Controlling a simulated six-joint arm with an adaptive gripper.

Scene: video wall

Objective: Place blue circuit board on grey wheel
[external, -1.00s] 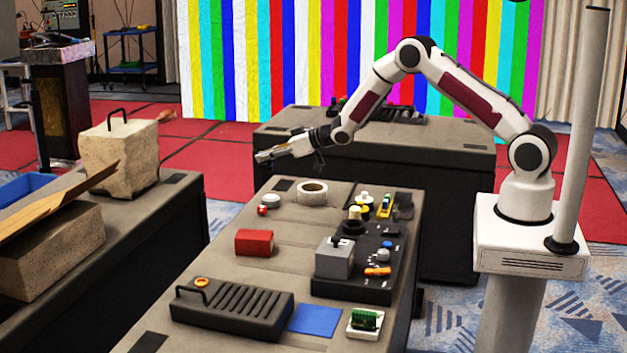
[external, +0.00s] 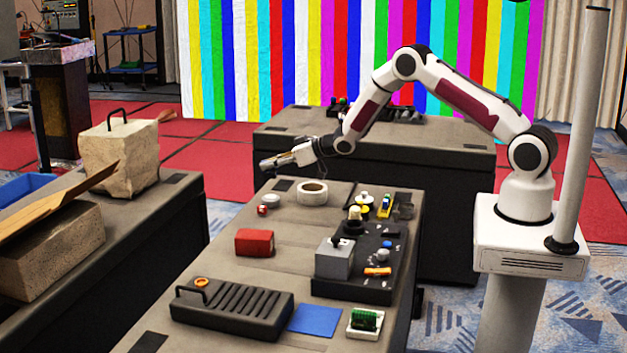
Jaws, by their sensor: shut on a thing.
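My gripper (external: 270,163) is above the far left end of the near table, shut on a small thin thing at its tips, too small to identify. A pale grey-white ring (external: 312,193), perhaps the grey wheel, lies flat on the table, to the right of and below the gripper in the picture. The gripper is apart from it. A plain blue square (external: 315,320) lies flat at the near end; I see no circuit detail on it.
A small red-and-white item (external: 270,201) lies left of the ring. A red block (external: 254,242), a black ribbed case (external: 232,308), a grey box (external: 333,260) on a black panel and a green board (external: 365,320) occupy the table. The table's middle has bare patches.

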